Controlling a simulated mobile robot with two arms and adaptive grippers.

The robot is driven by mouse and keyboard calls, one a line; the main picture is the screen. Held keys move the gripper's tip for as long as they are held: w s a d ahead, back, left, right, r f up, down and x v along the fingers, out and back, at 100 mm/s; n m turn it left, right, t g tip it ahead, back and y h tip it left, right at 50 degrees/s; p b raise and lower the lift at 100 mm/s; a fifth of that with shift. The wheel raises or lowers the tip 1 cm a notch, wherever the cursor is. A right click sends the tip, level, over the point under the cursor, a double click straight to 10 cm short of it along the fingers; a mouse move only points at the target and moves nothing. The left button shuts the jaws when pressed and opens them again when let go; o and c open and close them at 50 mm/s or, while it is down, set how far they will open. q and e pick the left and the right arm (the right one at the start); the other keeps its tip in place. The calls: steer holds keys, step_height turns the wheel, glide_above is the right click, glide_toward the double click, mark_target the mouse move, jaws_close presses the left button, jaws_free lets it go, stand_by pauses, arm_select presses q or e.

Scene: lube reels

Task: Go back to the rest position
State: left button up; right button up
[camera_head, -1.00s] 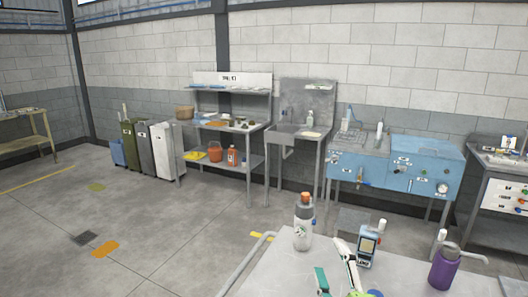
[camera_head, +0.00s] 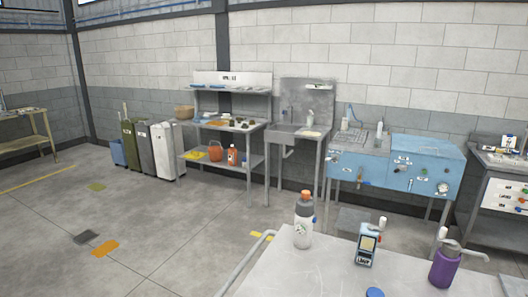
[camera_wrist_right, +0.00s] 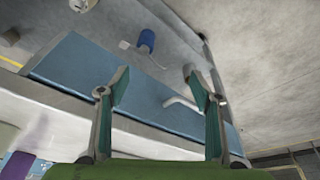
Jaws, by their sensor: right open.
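My right gripper (camera_wrist_right: 155,88) shows in the right wrist view with its two green-padded fingers spread apart and nothing between them. Beyond it in that view is a broad blue surface (camera_wrist_right: 85,70). Neither gripper shows in the head view now. A grey table (camera_head: 320,270) stands at the front of the head view.
A blue workbench (camera_head: 420,170), a sink unit (camera_head: 300,130) and a shelf rack (camera_head: 228,125) line the wall. Several bins (camera_head: 150,150) stand to the left. Open floor (camera_head: 150,220) lies left of the table. The table's middle is clear apart from a blue round item (camera_head: 374,293).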

steer(key=s+f+g+b, duration=0.1)
steer(key=s+f+b, duration=0.1)
steer(key=f, duration=1.1)
steer(key=s+f+b, duration=0.1)
steer(key=f+b, duration=0.1)
steer(key=f, duration=1.2)
steer(key=s+d+f+b, duration=0.1)
steer(key=s+f+b, duration=0.1)
steer(key=s+f, duration=0.6)
steer(key=s+d+f+g+b, duration=0.1)
steer(key=s+d+f+b, duration=0.1)
steer(key=s+f, duration=0.7)
step_height(320, 180, down, 2)
steer(key=shift+f+b, duration=0.2)
steer(key=shift+b, duration=0.1)
